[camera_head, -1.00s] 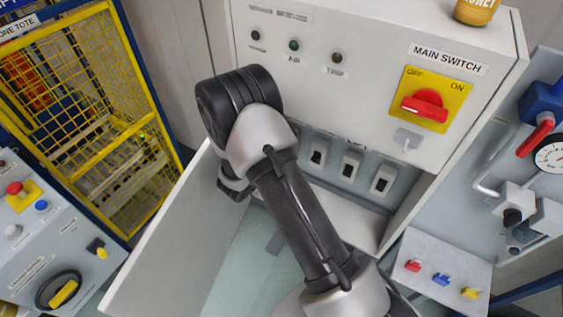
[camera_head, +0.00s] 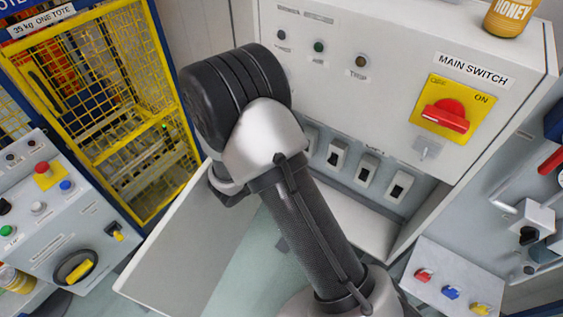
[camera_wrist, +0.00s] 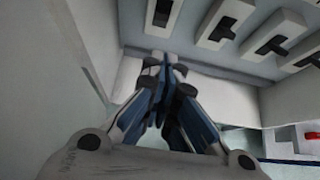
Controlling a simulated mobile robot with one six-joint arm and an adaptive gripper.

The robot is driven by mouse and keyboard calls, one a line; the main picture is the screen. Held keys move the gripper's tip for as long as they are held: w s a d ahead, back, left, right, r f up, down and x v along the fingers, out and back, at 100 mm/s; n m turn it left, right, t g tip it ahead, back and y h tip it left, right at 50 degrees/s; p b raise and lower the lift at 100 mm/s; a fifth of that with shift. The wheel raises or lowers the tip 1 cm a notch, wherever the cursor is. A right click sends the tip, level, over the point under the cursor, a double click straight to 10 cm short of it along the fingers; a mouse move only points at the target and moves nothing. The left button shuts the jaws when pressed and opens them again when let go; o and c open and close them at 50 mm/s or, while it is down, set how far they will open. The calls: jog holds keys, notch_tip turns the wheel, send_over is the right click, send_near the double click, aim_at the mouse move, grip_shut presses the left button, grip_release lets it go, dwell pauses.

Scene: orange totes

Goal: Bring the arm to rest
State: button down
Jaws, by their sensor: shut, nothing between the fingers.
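My arm (camera_head: 312,225) is bent across the middle of the head view, with its dark rounded elbow joint (camera_head: 235,90) in front of the cabinet. My gripper (camera_wrist: 168,68) shows in the wrist view with its blue and grey fingers together and nothing between them. The fingers point toward the pale inner wall of the cabinet's lower recess, below and left of a row of breaker switches. I cannot tell whether the fingertips touch anything. In the head view my gripper is hidden behind the arm.
The grey cabinet (camera_head: 390,75) carries a red-on-yellow main switch (camera_head: 446,116). Its lower recess holds breaker switches (camera_head: 366,174), and its door (camera_head: 185,250) hangs open at lower left. A honey jar (camera_head: 508,18) stands on top. A yellow cage (camera_head: 120,110) and control panel (camera_head: 60,205) are left.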

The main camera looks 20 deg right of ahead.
jog(key=s+d+r+m+g+y+b, duration=0.1)
jog(key=s+d+r+m+g, duration=0.15)
jog(key=s+r+m, duration=0.5)
jog(key=s+d+r+m+g+b, duration=0.15)
jog(key=s+d+r+m, duration=0.25)
jog(key=s+r+m, duration=0.4)
jog(key=s+a+r+m+t+y+b, duration=0.1)
jog(key=s+a+r+m+y, duration=0.2)
jog(key=s+a+m+y, duration=0.1)
jog(key=s+a+r+m+y+b, duration=0.1)
jog(key=s+a+r+m+y, duration=0.2)
jog(key=s, duration=0.6)
jog(key=a+m, duration=0.2)
jog(key=m, duration=0.1)
jog(key=shift+t+y, duration=0.4)
jog(key=shift+s, duration=0.1)
